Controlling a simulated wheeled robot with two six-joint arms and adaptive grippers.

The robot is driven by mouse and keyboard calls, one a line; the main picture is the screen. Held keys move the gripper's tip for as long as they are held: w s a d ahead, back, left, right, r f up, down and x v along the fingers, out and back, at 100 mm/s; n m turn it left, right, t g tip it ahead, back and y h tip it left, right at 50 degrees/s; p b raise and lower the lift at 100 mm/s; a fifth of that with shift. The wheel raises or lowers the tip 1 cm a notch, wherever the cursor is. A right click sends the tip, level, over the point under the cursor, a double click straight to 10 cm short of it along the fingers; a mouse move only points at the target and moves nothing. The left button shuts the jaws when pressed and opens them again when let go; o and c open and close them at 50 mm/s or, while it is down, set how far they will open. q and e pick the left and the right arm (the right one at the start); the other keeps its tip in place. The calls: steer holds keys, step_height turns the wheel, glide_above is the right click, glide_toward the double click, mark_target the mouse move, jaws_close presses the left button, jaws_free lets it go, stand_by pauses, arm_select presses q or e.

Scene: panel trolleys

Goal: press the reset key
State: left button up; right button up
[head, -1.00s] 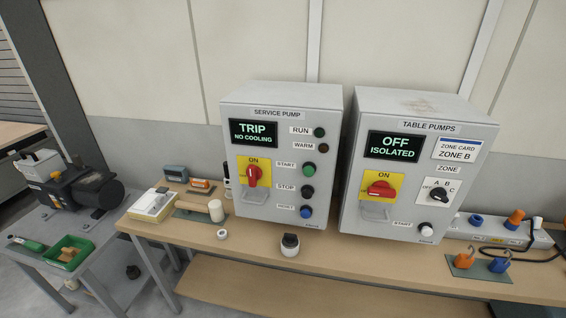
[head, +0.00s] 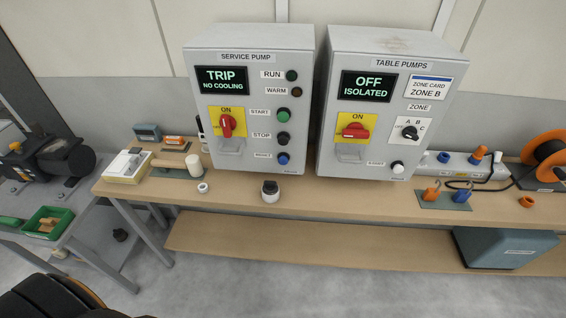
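The blue reset key (head: 283,158) is the lowest button on the front of the grey service pump panel (head: 245,170), with a small label to its left. Above it are the black stop button (head: 283,138) and the green start button (head: 284,115). The panel's screen (head: 222,80) reads "TRIP NO COOLING". Its red rotary switch (head: 227,126) stands upright on a yellow plate marked ON. The run lamp (head: 291,76) and warm lamp (head: 297,92) look dark. Neither gripper shows in the head view.
The table pumps panel (head: 347,179) stands to the right, reading "OFF ISOLATED". A mallet (head: 193,165) and a white-yellow box (head: 127,166) lie to the left.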

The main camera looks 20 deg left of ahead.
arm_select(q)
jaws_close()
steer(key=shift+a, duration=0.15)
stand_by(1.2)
